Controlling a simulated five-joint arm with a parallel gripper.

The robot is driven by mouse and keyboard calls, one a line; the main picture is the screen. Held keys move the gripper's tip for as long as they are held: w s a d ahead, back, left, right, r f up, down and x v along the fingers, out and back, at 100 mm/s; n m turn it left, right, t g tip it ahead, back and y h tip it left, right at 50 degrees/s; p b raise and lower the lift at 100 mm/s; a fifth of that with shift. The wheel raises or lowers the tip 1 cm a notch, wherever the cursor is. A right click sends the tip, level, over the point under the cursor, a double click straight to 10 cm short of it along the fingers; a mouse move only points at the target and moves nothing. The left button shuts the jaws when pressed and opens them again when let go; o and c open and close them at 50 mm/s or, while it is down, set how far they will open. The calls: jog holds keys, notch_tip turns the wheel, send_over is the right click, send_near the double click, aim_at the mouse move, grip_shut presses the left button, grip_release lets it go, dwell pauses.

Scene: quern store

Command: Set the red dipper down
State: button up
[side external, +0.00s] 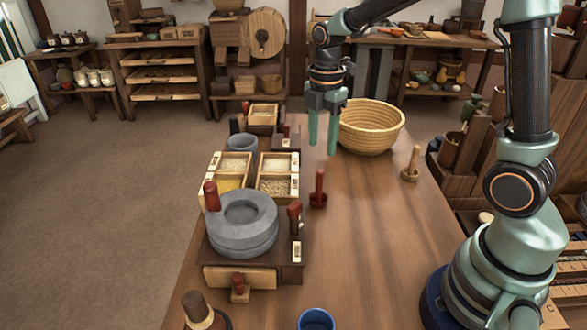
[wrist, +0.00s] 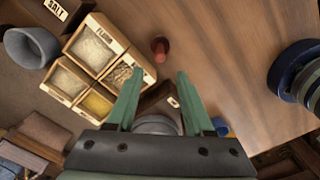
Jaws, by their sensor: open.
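The red dipper (side external: 318,189) stands upright on the wooden table, apart from my gripper, just right of the divided grain box (side external: 296,187). In the wrist view the dipper (wrist: 160,46) shows from above, beyond my fingertips. My gripper (side external: 323,135) is open and empty, fingers pointing down, higher up and farther back over the table than the dipper. Its two fingers also show spread in the wrist view (wrist: 159,76), with nothing between them.
A woven basket (side external: 372,128) stands just right of my gripper. A stone quern (side external: 240,226) sits in front of the grain box (wrist: 106,40). A wooden pestle-like tool (side external: 411,164) and a blue cup (side external: 316,319) stand on the table. The middle right of the tabletop is clear.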

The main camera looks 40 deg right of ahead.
jog(key=s+a+r+m+t, duration=0.2)
jog(key=s+r+m+t, duration=0.3)
jog(key=m, duration=1.2)
jog(key=shift+s+a+r+m+t, duration=0.35)
jog(key=shift+s+r, duration=1.6)
jog(key=shift+s, duration=1.05)
